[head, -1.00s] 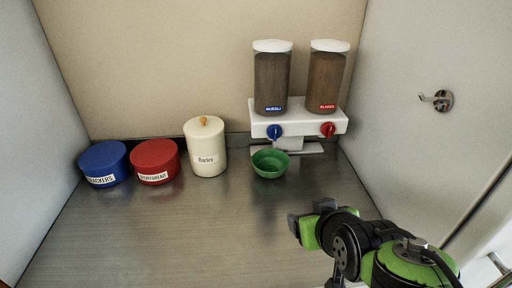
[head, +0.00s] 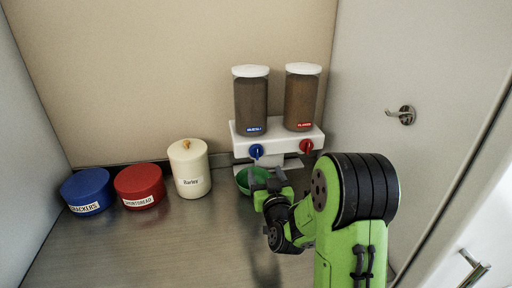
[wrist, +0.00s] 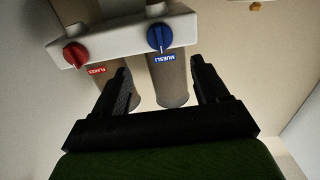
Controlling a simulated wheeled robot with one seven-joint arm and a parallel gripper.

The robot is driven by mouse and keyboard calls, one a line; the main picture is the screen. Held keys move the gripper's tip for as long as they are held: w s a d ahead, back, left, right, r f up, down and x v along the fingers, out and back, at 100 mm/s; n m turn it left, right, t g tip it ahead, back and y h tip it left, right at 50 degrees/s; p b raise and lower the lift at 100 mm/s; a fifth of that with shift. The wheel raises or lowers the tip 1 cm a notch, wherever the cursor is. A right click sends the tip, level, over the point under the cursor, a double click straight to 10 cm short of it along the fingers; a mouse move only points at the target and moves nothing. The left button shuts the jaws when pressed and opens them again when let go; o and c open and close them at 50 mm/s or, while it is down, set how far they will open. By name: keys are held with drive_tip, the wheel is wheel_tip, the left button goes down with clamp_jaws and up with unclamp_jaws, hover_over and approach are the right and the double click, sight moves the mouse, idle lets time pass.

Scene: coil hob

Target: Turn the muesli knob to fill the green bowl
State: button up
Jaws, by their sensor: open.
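The muesli dispenser (head: 252,105) stands on the left of a white stand, with a blue knob (head: 256,151) on the front below its blue label. The blue knob also shows in the wrist view (wrist: 159,37), beyond and between my fingers. The green bowl (head: 242,180) sits on the counter below the muesli knob, partly hidden behind my gripper. My gripper (head: 266,178) is open and empty in front of the bowl, a little below the blue knob. In the wrist view my gripper (wrist: 163,85) has its two fingers spread apart, with nothing between them.
A flakes dispenser (head: 301,100) with a red knob (head: 306,146) stands close on the right. A cream barley jar (head: 189,169), a red shortbread tin (head: 139,187) and a blue crackers tin (head: 87,191) stand left. A wall hook (head: 402,115) is at right. The front-left counter is clear.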

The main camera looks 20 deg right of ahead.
sight(258, 153)
drive_tip(key=w+p, duration=0.1)
drive_tip(key=w, duration=0.2)
drive_tip(key=w+d+p, duration=0.1)
drive_tip(key=w+p, duration=0.1)
drive_tip(key=w, duration=0.2)
drive_tip(key=w+d+p, duration=0.1)
drive_tip(key=w+p, duration=0.1)
drive_tip(key=w, duration=0.1)
drive_tip(key=shift+w, duration=0.15)
drive_tip(key=shift+c, duration=0.3)
drive_tip(key=c, duration=1)
